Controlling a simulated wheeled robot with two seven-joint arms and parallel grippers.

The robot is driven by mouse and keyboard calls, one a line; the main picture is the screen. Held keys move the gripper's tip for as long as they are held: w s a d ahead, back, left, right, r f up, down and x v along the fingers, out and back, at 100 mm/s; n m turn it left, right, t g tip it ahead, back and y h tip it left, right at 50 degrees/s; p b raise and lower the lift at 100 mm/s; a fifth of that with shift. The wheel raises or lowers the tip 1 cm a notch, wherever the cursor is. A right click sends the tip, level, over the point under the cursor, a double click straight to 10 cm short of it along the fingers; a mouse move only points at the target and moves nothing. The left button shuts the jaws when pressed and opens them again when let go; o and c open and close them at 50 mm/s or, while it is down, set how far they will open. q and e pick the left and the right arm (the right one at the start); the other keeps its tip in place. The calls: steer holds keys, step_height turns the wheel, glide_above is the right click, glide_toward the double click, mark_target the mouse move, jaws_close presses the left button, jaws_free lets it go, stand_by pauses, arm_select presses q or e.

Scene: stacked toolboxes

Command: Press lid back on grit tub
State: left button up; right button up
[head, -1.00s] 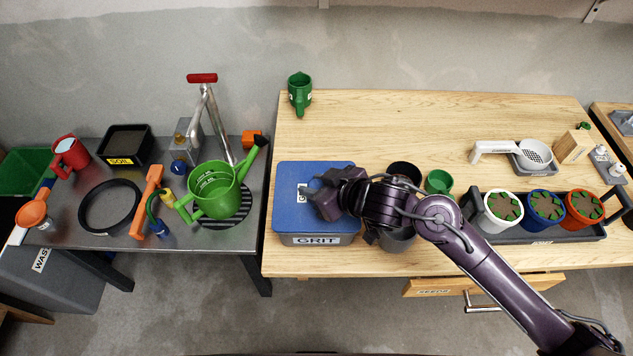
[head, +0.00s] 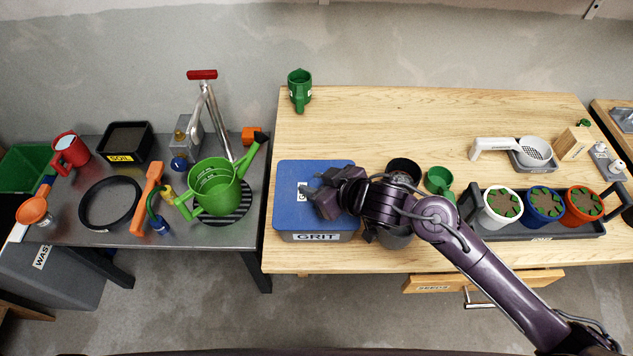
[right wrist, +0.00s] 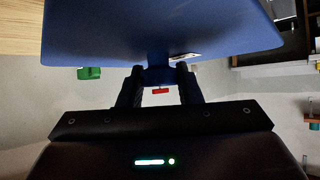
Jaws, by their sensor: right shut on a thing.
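The grit tub (head: 286,238) is a grey box with a white GRIT label, at the left front of the wooden bench. Its flat blue lid (head: 292,212) lies over its top and looks about level in the head view. Whether its rim is fully seated I cannot tell. My right gripper (head: 318,198) is over the middle of the lid. In the right wrist view my right gripper (right wrist: 159,78) is shut on the blue knob (right wrist: 158,62) of the lid (right wrist: 160,28). My gripper and wrist hide part of the lid. My left gripper is not in view.
Dark pots (head: 402,168) and a green cup (head: 439,180) stand close to the tub's right, partly behind my arm. A tray (head: 542,232) with three potted plants is farther right. A green watering can (head: 213,188) stands on the metal sink counter left.

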steer(key=o, duration=0.9)
steer(key=shift+f, duration=0.2)
steer(key=shift+o, duration=0.2)
steer(key=shift+s+d, duration=0.1)
steer(key=v, duration=0.7)
steer(key=shift+s+d+r, duration=0.15)
steer(key=shift+r, duration=0.15)
